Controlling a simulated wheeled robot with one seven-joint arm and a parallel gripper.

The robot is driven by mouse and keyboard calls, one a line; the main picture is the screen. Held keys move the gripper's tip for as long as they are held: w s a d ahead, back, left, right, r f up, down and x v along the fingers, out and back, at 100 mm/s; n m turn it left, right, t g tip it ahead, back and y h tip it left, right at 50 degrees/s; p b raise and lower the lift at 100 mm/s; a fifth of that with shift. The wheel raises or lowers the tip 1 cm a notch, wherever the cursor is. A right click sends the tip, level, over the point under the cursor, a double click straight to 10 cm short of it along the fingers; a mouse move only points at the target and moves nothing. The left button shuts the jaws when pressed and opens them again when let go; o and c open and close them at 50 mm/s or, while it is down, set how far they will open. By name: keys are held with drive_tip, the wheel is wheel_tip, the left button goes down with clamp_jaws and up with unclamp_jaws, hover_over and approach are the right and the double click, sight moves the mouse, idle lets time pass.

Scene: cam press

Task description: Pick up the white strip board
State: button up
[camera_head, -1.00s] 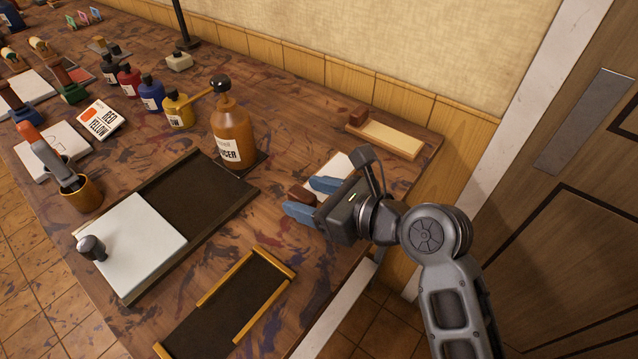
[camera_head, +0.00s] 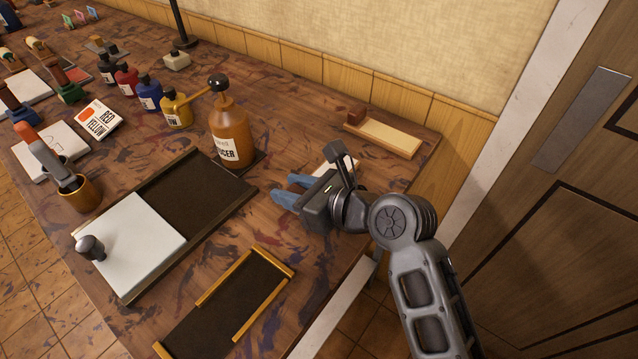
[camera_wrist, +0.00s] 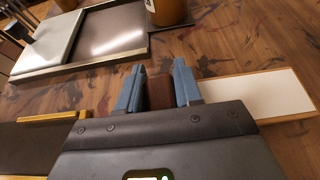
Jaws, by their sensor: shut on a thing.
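The white strip board (camera_wrist: 262,94) has a white panel in a thin wooden frame and a dark brown block (camera_wrist: 158,90) at its left end in the wrist view. My gripper (camera_wrist: 158,76) is shut on that brown block, one blue finger on each side. In the head view my gripper (camera_head: 287,190) is over the right part of the table. It hides the block and most of the board; only a pale sliver of the white strip board (camera_head: 347,163) shows behind it. I cannot tell whether the board is clear of the table.
A similar cream-panelled board (camera_head: 388,138) lies at the back right. A brown bottle (camera_head: 228,130) stands left of my gripper, behind a dark tray (camera_head: 205,192) with a white plate. A yellow-edged dark tray (camera_head: 235,305) lies in front. Bare table lies between them.

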drive_tip(key=c, duration=0.3)
drive_tip(key=shift+r, duration=0.15)
